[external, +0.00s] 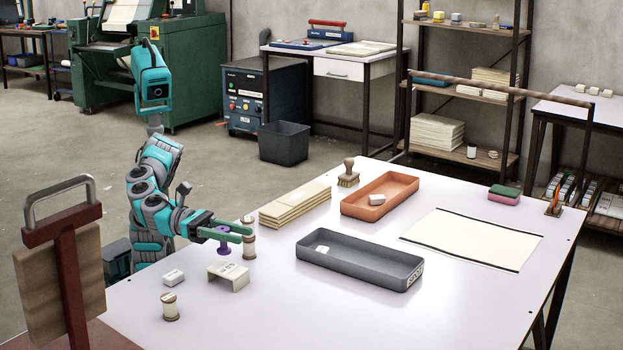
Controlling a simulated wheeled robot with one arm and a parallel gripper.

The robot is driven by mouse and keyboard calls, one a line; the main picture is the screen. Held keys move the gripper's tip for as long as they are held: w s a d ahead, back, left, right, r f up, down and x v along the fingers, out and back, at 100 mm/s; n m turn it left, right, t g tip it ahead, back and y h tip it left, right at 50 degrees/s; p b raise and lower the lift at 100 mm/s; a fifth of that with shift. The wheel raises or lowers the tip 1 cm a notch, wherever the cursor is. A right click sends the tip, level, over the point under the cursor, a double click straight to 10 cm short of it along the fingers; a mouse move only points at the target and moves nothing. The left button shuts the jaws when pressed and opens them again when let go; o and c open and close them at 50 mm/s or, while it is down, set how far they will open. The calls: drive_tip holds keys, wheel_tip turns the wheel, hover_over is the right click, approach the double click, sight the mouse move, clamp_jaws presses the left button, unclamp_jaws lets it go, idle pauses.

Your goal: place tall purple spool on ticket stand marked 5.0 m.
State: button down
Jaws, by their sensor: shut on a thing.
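My gripper (238,232), with green fingers, is shut on the purple spool (224,241). The spool is upright, and its top is partly hidden by the fingers. The lettering is too small to read surely. The spool's lower end appears close to the stand's back edge. I cannot tell whether they touch.
A grey tray (345,271), an orange tray (353,209) and stacked boards (296,204) lie beyond. The table's front right is clear.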

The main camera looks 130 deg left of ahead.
drive_tip(key=shift+w+d+f, duration=0.1)
drive_tip(key=shift+w+d, duration=0.05)
drive_tip(key=shift+w, duration=0.4)
drive_tip(key=shift+s+f, duration=0.1)
drive_tip(key=shift+f, duration=1.55)
drive_tip(key=shift+f+b, duration=0.25)
drive_tip(key=shift+b, duration=0.25)
drive_tip(key=shift+c, duration=2.4)
unclamp_jaws()
drive_tip(key=shift+r, duration=0.1)
drive_tip(key=shift+r, duration=0.1)
drive_tip(key=shift+r+p, duration=0.2)
drive_tip(key=shift+p, duration=0.3)
drive_tip(key=s, duration=0.4)
drive_tip(key=s+d, duration=0.1)
drive_tip(key=s, duration=0.3)
drive_tip(key=s+d, duration=0.1)
drive_tip(key=s, duration=0.2)
drive_tip(key=shift+s+d+f, duration=0.15)
drive_tip(key=shift+s+f, duration=0.05)
drive_tip(key=shift+s, duration=0.2)
